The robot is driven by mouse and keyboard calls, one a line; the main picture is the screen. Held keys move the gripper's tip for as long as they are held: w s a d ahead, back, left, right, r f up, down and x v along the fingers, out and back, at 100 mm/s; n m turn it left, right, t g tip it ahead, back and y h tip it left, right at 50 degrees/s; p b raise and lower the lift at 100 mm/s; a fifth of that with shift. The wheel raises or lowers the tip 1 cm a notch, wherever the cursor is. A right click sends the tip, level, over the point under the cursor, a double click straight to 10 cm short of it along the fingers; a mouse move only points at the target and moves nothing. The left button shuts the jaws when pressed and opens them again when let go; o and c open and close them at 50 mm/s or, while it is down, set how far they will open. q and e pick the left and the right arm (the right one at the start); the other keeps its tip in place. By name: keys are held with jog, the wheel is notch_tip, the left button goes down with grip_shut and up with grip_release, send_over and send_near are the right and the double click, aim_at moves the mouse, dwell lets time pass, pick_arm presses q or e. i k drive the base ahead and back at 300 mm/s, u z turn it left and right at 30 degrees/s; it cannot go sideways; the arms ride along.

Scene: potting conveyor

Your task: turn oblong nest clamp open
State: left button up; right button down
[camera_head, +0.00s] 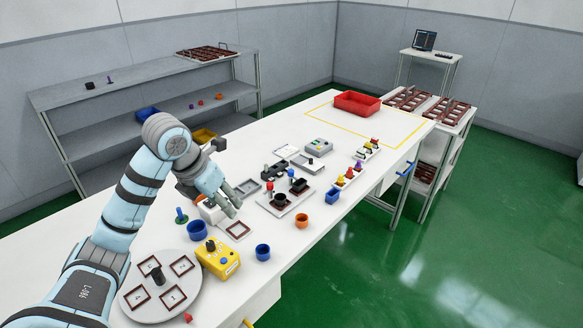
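A light fixture plate (274,209) lies on the white table in the middle of the picture, with dark nests on it. A clamp with a red knob (269,186) stands at its left end, and one with a blue knob (291,173) stands farther right. I cannot tell from here which clamp belongs to the oblong nest, or whether either is open. My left gripper (236,207) is to the left of the plate, above a small framed tile, pointing right and down. Its fingers look apart, with nothing between them. My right gripper is not in view.
A yellow control box (219,259), a round turntable (150,305) and blue cups (197,231) stand at the near left. An orange cup (302,221) and a blue cup (332,196) are near the plate. A red bin (357,102) stands at the far end.

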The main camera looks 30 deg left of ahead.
aim_at(290, 172)
jog(key=i, duration=0.95)
jog(key=u, duration=0.05)
